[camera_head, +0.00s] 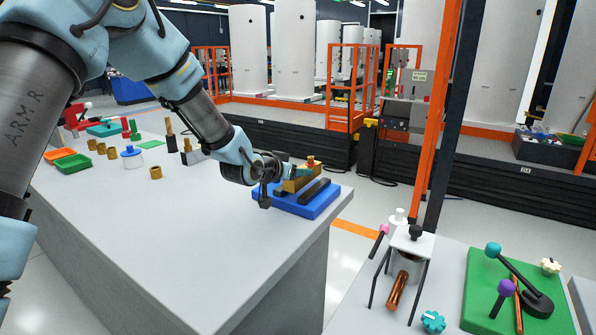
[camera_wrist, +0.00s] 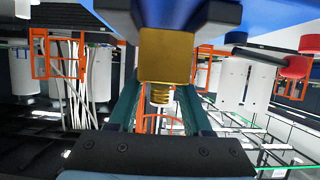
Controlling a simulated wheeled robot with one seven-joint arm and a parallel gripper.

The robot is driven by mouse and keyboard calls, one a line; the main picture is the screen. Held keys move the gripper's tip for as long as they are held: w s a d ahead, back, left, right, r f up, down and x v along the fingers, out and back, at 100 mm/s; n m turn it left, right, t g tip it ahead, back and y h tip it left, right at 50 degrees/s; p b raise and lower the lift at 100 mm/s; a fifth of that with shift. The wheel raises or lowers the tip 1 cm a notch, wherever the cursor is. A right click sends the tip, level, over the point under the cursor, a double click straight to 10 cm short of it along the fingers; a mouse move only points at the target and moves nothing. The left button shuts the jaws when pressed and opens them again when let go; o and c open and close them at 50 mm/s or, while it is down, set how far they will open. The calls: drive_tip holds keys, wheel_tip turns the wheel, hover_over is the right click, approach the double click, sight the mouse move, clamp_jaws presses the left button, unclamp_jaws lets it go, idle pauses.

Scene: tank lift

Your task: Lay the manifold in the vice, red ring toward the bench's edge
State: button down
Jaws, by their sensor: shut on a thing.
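The brass manifold (camera_head: 297,183) is at the blue vice (camera_head: 322,203), between its two black jaws (camera_head: 314,191). A small orange-red part (camera_head: 311,164) shows at the manifold's upper far end; I cannot tell for certain that it is the red ring. My gripper (camera_head: 284,177) is shut on the manifold. In the wrist view the brass block (camera_wrist: 166,55) sits between my teal fingers (camera_wrist: 160,105), with a threaded stub below it in the picture. The vice's blue base and dark jaws show at that view's top edge. Whether the manifold rests on the vice floor is hidden.
A second bench with a green board (camera_head: 478,300) stands at lower right. The bench middle is clear.

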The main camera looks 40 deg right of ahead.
drive_tip(key=shift+f+b, duration=0.55)
drive_tip(key=shift+b, duration=0.05)
idle(0.3)
drive_tip(key=c, duration=0.6)
unclamp_jaws()
drive_tip(key=shift+c, duration=0.2)
drive_tip(key=o, duration=0.4)
drive_tip(key=shift+a+f, duration=0.1)
drive_tip(key=shift+f, duration=0.15)
drive_tip(key=b+v, duration=0.2)
drive_tip(key=v, duration=0.8)
drive_tip(key=shift+a+r, duration=0.3)
drive_tip(key=shift+s, duration=0.1)
